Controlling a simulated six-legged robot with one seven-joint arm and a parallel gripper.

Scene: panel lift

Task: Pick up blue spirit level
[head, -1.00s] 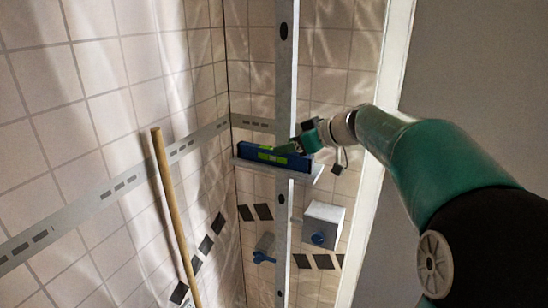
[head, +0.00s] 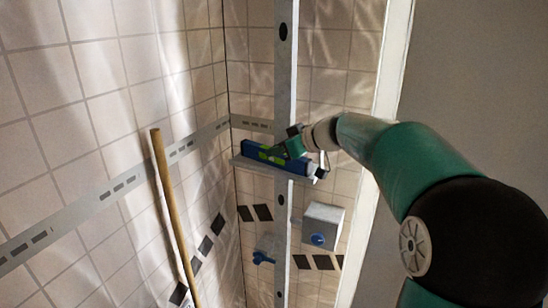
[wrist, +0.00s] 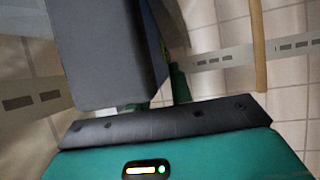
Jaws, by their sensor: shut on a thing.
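The blue spirit level (head: 252,152) has a bright green middle part. It is at the narrow shelf (head: 240,162) on the tiled back wall, its right end nearer to me. I cannot tell whether it still touches the shelf. My gripper (head: 279,152) is shut on the level around its middle, and the fingers hide part of it. In the wrist view my green gripper body fills the bottom, with dark green fingers (wrist: 178,84) partly hidden. A large dark grey block there is too close to identify surely.
A wooden pole (head: 170,205) leans at the left. A slotted metal rail (head: 110,190) runs along the walls. A white box (head: 322,226) with a blue knob is below the shelf.

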